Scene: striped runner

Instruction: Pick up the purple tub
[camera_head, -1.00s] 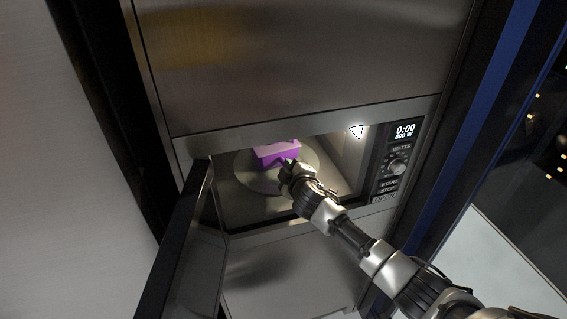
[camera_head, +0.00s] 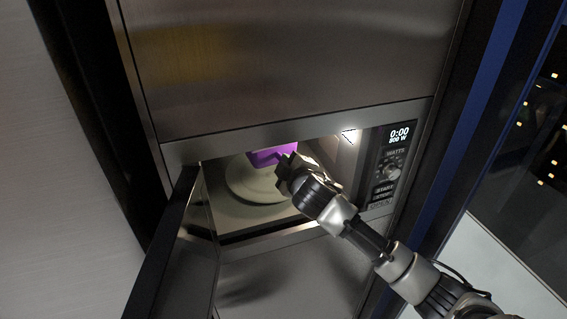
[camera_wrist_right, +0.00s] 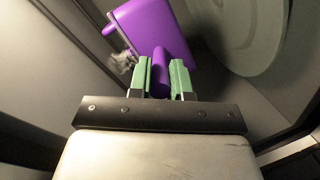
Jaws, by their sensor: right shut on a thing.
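The purple tub (camera_head: 268,157) is inside the open microwave, near the top of the opening in the head view. In the right wrist view the tub (camera_wrist_right: 158,28) shows as a purple box with a handle between my fingers. My right gripper (camera_head: 285,168) reaches into the microwave. In the right wrist view its green fingertips (camera_wrist_right: 162,78) are shut on the tub's handle. The tub appears raised off the turntable. My left gripper is not in view.
The pale round turntable (camera_head: 245,188) lies on the microwave floor. The microwave door (camera_head: 178,245) hangs open at the left. The control panel (camera_head: 391,165) is right of the opening. The cavity walls and top edge are close around the tub.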

